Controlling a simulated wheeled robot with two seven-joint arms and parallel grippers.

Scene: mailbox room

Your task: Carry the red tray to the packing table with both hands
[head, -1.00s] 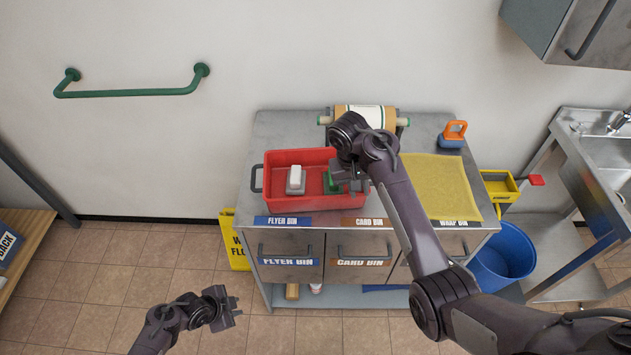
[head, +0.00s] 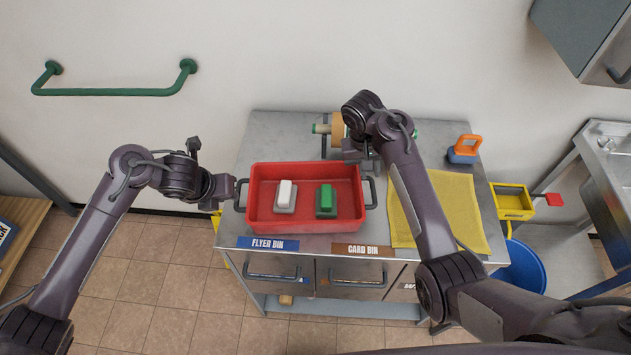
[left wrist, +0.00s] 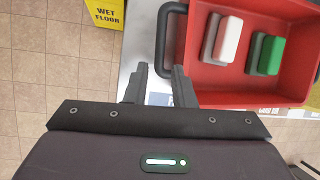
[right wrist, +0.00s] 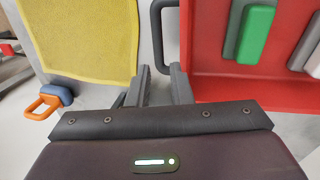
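The red tray (head: 305,224) sits on a steel counter (head: 290,128), with a dark handle at each end. A white-topped block (head: 286,194) and a green-topped block (head: 326,198) stand inside it. My left gripper (head: 232,187) is at the tray's left handle (head: 240,196). In the left wrist view its fingers (left wrist: 158,85) are apart, close to the handle (left wrist: 162,45). My right gripper (head: 358,158) is above and behind the right handle (head: 372,192). In the right wrist view its fingers (right wrist: 160,88) are open close to that handle (right wrist: 155,30). I cannot identify the packing table for certain.
A yellow padded sheet (head: 460,205) lies right of the tray, partly behind my right arm. An orange-handled tool (head: 464,149) stands at the back right. A paper roll lies behind my right gripper. A wooden surface (head: 22,222) shows at far left; floor before it is clear.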

